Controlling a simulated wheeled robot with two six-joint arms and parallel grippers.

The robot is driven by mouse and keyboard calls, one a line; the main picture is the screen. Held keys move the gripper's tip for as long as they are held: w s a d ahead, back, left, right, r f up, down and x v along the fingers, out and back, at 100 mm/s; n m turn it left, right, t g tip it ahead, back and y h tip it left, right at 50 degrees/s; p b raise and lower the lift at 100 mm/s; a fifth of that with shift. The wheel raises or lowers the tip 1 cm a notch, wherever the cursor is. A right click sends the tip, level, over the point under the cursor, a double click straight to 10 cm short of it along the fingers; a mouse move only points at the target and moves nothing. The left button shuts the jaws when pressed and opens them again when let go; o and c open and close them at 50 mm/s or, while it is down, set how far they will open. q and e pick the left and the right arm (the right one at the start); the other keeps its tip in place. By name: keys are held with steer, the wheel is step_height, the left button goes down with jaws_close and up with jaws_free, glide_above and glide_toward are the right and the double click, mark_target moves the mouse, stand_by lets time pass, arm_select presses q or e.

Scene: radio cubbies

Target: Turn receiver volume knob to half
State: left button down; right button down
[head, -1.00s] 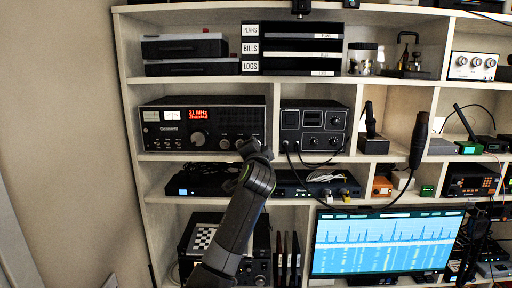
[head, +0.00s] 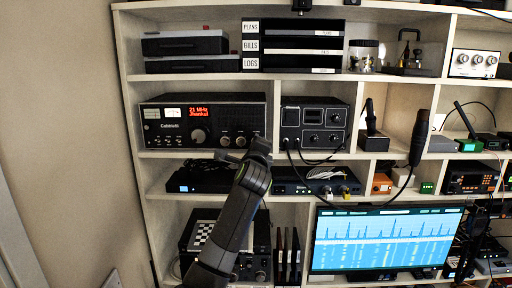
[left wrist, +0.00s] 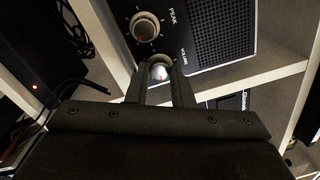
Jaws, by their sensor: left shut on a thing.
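The receiver (head: 175,125) is a wide black radio with a red lit display and a row of front knobs, in the upper-left cubby. In the left wrist view, its volume knob (left wrist: 160,71) is a small silver-faced knob beside the printed word VOLUME. My left gripper (left wrist: 161,85) is shut on this knob, one finger on each side. In the head view, my left gripper (head: 238,154) is at the receiver's lower right corner and hides the volume knob. The knob's pointer is too unclear to read. My right gripper does not show.
The peak knob (left wrist: 146,27) sits close to the gripped knob, beside a speaker grille (left wrist: 222,35). A second radio (head: 313,125) stands in the cubby to the right. A shelf board (head: 300,157) runs just below. A microphone (head: 418,140) and a monitor (head: 385,240) are farther right.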

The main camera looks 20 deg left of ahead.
arm_select(q)
steer(key=m, duration=0.6)
steer(key=shift+f, duration=0.1)
steer(key=shift+m, duration=0.3)
stand_by(0.3)
steer(key=c, duration=1.5)
jaws_free()
steer(key=shift+c, duration=0.2)
steer(key=r+b+v, duration=0.1)
steer(key=b+v, duration=0.6)
steer(key=v, duration=1)
steer(key=shift+s+f, duration=0.25)
steer(key=shift+f, duration=0.1)
